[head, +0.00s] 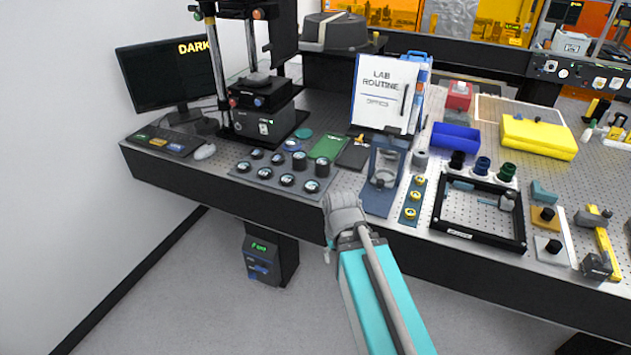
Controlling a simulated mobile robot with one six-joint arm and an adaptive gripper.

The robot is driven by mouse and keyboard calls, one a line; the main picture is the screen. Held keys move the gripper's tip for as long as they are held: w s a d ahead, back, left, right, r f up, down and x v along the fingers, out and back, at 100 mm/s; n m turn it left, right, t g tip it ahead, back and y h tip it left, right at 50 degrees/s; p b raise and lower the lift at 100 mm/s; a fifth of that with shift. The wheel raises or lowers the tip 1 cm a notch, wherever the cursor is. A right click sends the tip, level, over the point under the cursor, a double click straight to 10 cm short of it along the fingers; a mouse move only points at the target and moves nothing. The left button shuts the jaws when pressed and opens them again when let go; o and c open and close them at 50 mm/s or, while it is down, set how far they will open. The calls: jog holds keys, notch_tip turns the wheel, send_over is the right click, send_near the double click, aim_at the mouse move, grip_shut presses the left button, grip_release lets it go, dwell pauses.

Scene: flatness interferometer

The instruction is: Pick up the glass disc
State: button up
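Several small round pieces with dark rims and pale glassy tops (287,180) sit in rows on a dark grey mat (246,178) near the bench's front edge. A clear round part (384,178) also shows in a blue-grey upright holder (377,204) to their right. I cannot tell which of these is the glass disc. My gripper (341,203) is at the end of my arm, by the bench's front edge, between the mat and the holder. Its fingers are hidden or too small to tell apart, so its opening does not show.
A black instrument (262,122) and monitor (167,77) stand behind the mat at left. A white "LAB ROUTINE" board (381,92) stands behind the holder. The floor in front is mostly clear.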

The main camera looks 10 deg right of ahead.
jog(key=shift+w+a, duration=0.2)
jog(key=shift+a, duration=0.05)
jog(key=shift+o, duration=0.3)
jog(key=shift+a, duration=0.1)
jog(key=o, duration=0.4)
jog(key=shift+w, duration=0.15)
jog(key=shift+o, duration=0.7)
jog(key=shift+w+f, duration=0.1)
jog(key=shift+w, duration=0.15)
jog(key=w+a+r+m+t+h+b, duration=0.3)
jog(key=w+a+m+h, duration=0.3)
jog(key=w, duration=0.5)
jog(key=w+a+r+m+t+h+b, duration=0.2)
jog(key=w+a+m+h, duration=0.4)
jog(key=w, duration=0.5)
jog(key=shift+w+a+r+m+t+b, duration=0.35)
jog(key=shift+w+r+m+t+b, duration=0.05)
jog(key=shift+r+t, duration=0.1)
